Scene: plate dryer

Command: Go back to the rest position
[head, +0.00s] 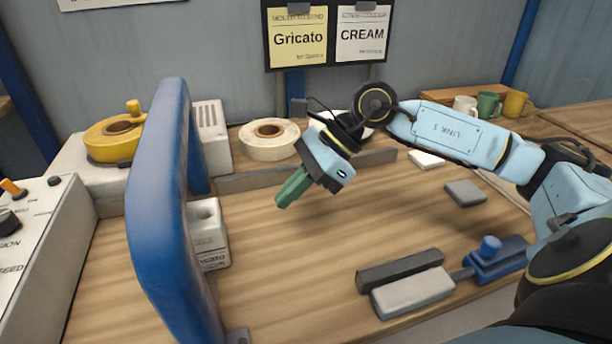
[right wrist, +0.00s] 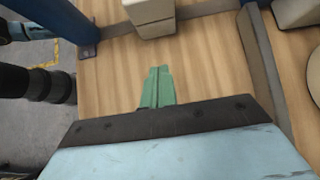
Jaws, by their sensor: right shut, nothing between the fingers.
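My right gripper (head: 292,190) has green fingers and is shut with nothing between them. It hangs above the wooden table, right of the blue arch, and points down and to the left. In the right wrist view its fingers (right wrist: 158,86) show closed together over bare wood. My right arm reaches in from the right side of the head view. My left gripper does not show in either view.
A blue arch (head: 155,200) stands at the left, with a white labelled block (head: 208,235) beside it. A cream roll (head: 268,138) stands behind my gripper. A grey-and-black block pair (head: 410,290) and a blue clamp (head: 497,262) lie at the front right. Mugs (head: 488,104) stand at the back right.

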